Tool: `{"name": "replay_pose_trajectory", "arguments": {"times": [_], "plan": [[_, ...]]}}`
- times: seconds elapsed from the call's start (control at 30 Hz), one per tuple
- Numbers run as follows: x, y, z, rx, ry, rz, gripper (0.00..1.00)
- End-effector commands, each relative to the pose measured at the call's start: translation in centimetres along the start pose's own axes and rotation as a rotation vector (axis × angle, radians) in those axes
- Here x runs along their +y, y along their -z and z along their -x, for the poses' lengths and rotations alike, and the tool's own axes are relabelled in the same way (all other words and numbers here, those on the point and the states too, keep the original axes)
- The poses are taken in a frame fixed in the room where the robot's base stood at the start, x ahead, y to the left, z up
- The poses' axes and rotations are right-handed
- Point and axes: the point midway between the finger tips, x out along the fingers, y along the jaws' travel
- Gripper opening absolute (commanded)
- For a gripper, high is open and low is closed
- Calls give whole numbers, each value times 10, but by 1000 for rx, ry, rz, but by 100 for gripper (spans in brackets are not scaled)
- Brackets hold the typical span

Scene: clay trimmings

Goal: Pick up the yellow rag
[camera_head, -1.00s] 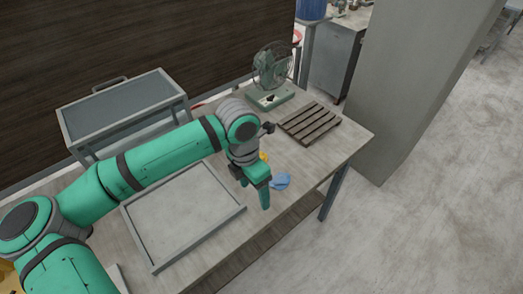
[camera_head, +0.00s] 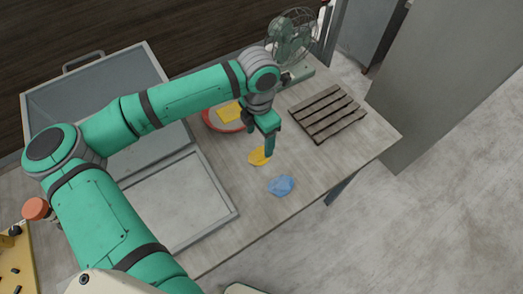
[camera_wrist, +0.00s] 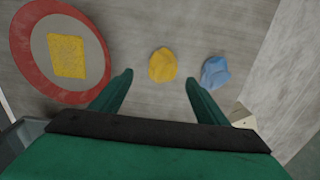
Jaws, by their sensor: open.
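The yellow rag (camera_head: 260,156) is a small crumpled lump on the grey table, right by my gripper's fingertips in the head view. In the wrist view the yellow rag (camera_wrist: 163,65) shows just beyond the gap between the fingers, apart from them. My gripper (camera_head: 268,148) is open and empty, pointing down over the table. Both green fingers of my gripper (camera_wrist: 159,80) show in the wrist view. How high the fingertips are above the rag is hard to tell.
A crumpled blue rag (camera_head: 281,186) lies close to the yellow one. A red-rimmed dish (camera_wrist: 20,45) holds a flat yellow square (camera_wrist: 68,56). A slatted wooden rack (camera_head: 327,112), a fan (camera_head: 291,38) and a grey tray (camera_head: 178,207) stand around. The table's front edge is near the blue rag.

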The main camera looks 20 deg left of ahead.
Motion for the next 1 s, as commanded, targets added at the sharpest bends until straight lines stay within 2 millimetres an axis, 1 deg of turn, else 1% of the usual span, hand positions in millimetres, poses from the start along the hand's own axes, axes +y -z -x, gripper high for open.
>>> {"name": "replay_pose_trajectory", "arguments": {"times": [0.03,0.1,0.27,0.37,0.53,0.63,0.77,0.97,1.0], "plan": [[0,0,-7,0,1,1,68],[0,0,-15,0,2,1,68],[0,0,-24,0,0,1,68],[-3,0,-33,0,1,0,68],[-8,1,-57,-1,3,0,68],[-7,2,-68,-1,3,2,68],[-6,2,-75,-1,-1,2,68],[-6,2,-75,-1,-1,2,68],[-6,2,-75,-1,-1,2,61]]}}
